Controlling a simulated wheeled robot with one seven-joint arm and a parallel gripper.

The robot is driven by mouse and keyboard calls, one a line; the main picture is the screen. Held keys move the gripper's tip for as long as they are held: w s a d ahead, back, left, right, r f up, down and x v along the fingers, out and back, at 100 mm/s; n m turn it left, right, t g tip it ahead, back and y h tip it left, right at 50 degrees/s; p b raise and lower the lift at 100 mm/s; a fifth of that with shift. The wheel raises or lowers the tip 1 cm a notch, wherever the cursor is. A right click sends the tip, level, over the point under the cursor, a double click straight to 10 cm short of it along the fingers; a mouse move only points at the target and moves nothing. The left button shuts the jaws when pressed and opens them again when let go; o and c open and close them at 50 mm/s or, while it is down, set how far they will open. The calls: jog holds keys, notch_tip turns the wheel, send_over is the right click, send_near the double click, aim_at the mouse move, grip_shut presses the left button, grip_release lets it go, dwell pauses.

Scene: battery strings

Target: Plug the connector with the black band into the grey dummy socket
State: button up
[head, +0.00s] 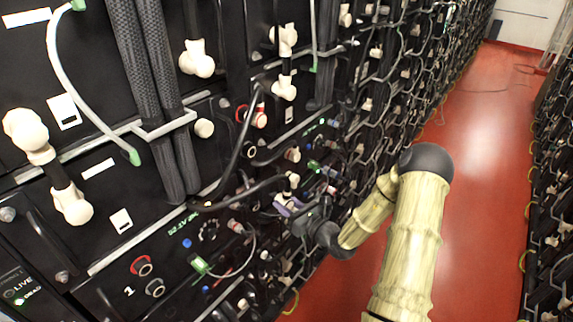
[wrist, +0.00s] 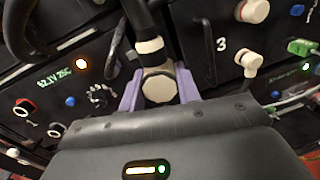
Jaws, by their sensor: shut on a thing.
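My gripper (wrist: 159,92) has two purple fingers, shut on a cream connector (wrist: 159,87). A black cable rises from the connector through a cream collar (wrist: 150,46). The band is hard to make out, and the fingers and my gripper body hide the connector's lower part. In the head view my gripper (head: 290,205) is against the rack front at centre, with a cream connector end (head: 293,180) just above it. I cannot tell whether the held connector sits in a socket. I cannot identify the grey dummy socket for certain; a dark grey-ringed socket (head: 155,287) shows at lower left.
A red-ringed socket (head: 142,265) sits beside the grey-ringed one. Black cables (head: 235,190) loop across the rack close to my gripper. Other cream connectors (head: 197,60) stick out of the modules. The red aisle floor (head: 480,130) on the right is clear.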

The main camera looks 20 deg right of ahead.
jog(key=shift+n+g+y, duration=0.3)
jog(key=shift+g+y, duration=0.3)
jog(key=shift+y, duration=0.3)
jog(key=r, duration=0.4)
jog(key=w+r+p, duration=0.1)
jog(key=r, duration=0.7)
jog(key=shift+w+d+r+p, duration=0.15)
jog(key=shift+w+r+p, duration=0.05)
jog(key=shift+p, duration=0.2)
jog(key=shift+f, duration=0.1)
jog(key=shift+b+x, duration=0.55)
jog(key=shift+x, duration=2.3)
jog(key=shift+w+b, duration=0.1)
jog(key=shift+b, duration=0.3)
